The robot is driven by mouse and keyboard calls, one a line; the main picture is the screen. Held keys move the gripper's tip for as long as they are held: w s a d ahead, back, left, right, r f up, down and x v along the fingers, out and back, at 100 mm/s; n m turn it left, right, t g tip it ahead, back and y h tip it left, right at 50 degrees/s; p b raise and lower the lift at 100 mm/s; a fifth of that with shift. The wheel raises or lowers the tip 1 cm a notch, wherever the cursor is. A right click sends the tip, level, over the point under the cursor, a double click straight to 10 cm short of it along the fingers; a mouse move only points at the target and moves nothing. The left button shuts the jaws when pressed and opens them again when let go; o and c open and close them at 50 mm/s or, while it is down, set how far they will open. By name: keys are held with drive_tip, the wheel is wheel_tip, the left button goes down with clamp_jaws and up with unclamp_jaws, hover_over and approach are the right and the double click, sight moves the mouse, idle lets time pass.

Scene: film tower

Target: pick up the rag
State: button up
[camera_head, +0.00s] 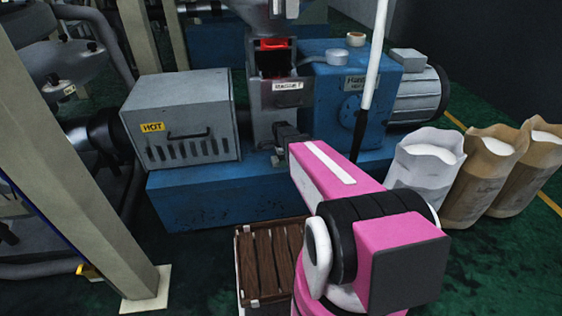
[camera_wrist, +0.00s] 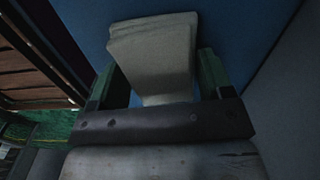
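A pale grey folded cloth, which looks like the rag (camera_wrist: 155,60), shows in the wrist view against a blue surface. My gripper (camera_wrist: 162,75) is open, with one finger on each side of the cloth. The near end of the cloth is hidden behind the gripper's dark crossbar. In the head view I cannot make out the rag, and my pink arm hides most of that area.
A blue machine base (camera_head: 215,190) carries a grey box marked HOT (camera_head: 180,120). A wooden slatted crate (camera_head: 270,260) stands on the floor in front. Several open sacks (camera_head: 480,180) stand at the right. A beige post (camera_head: 75,160) rises at the left.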

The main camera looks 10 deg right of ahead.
drive_tip(key=c, duration=0.4)
drive_tip(key=shift+r, duration=0.5)
wheel_tip(320, 180, up, 3)
drive_tip(key=shift+r, duration=0.1)
drive_tip(key=shift+s+a+r, duration=1)
drive_tip(key=shift+a+r, duration=0.15)
drive_tip(key=shift+a, duration=0.55)
drive_tip(key=shift+s+a+r, duration=0.95)
drive_tip(key=shift+a+r, duration=0.15)
drive_tip(key=shift+a, duration=0.55)
drive_tip(key=shift+s+a+r, duration=1)
drive_tip(key=shift+a+r, duration=0.15)
drive_tip(key=shift+a, duration=0.55)
drive_tip(key=shift+o, duration=0.5)
